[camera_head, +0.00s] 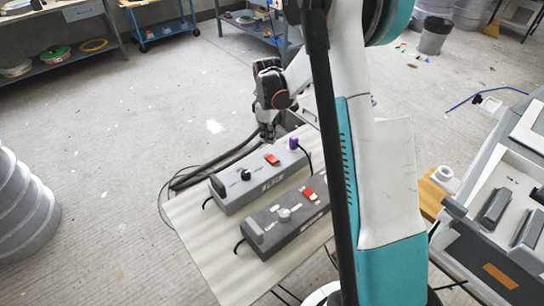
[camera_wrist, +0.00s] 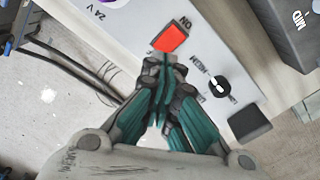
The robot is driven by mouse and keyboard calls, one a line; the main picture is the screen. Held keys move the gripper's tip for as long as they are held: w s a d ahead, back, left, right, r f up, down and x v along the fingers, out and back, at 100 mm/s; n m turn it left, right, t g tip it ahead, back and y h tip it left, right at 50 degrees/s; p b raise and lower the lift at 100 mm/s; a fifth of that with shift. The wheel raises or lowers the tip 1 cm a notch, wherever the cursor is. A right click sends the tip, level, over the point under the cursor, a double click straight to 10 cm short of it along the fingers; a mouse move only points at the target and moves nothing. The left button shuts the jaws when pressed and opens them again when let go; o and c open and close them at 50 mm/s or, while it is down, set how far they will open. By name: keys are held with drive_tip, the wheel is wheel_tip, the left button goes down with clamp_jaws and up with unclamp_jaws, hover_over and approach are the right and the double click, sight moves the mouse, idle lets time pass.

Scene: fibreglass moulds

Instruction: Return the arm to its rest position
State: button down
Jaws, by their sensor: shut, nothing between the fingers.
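My gripper (camera_head: 267,132) is at the far side of a grey control box (camera_head: 262,182) on a pale table. In the wrist view its teal-padded fingers (camera_wrist: 165,65) are shut with nothing between them. The fingertips appear just below the box's red switch (camera_wrist: 170,39), marked ON; I cannot tell whether they touch it. The switch also shows in the head view (camera_head: 272,159). A black knob (camera_wrist: 219,87) lies to its right in the wrist view. My arm reaches forward over the table, hiding part of its right side.
A second grey box (camera_head: 287,223) with a red switch lies nearer on the table (camera_head: 205,255). Dark hoses (camera_head: 205,167) run behind the table's left side. Grey equipment (camera_head: 515,150) stands at right, a ribbed drum (camera_head: 25,215) at left. The floor between is mostly clear.

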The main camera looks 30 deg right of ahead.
idle(0.4)
drive_tip(key=s+a+r+m+t, duration=0.2)
drive_tip(key=s+a+r, duration=0.25)
drive_tip(key=r, duration=0.45)
drive_tip(key=s+a+r+m+t, duration=0.1)
drive_tip(key=s+a+r+m, duration=0.15)
drive_tip(key=s+r, duration=0.45)
drive_tip(key=s+a+r+m+t, duration=0.2)
drive_tip(key=s+a, duration=0.1)
drive_tip(key=s, duration=0.4)
drive_tip(key=s+a+r+m+t, duration=0.1)
drive_tip(key=s+a+r+t, duration=0.1)
drive_tip(key=s, duration=0.6)
drive_tip(key=shift+s+a+r+m, duration=0.3)
drive_tip(key=shift+a+r+m, duration=0.05)
drive_tip(key=shift+a+r, duration=0.1)
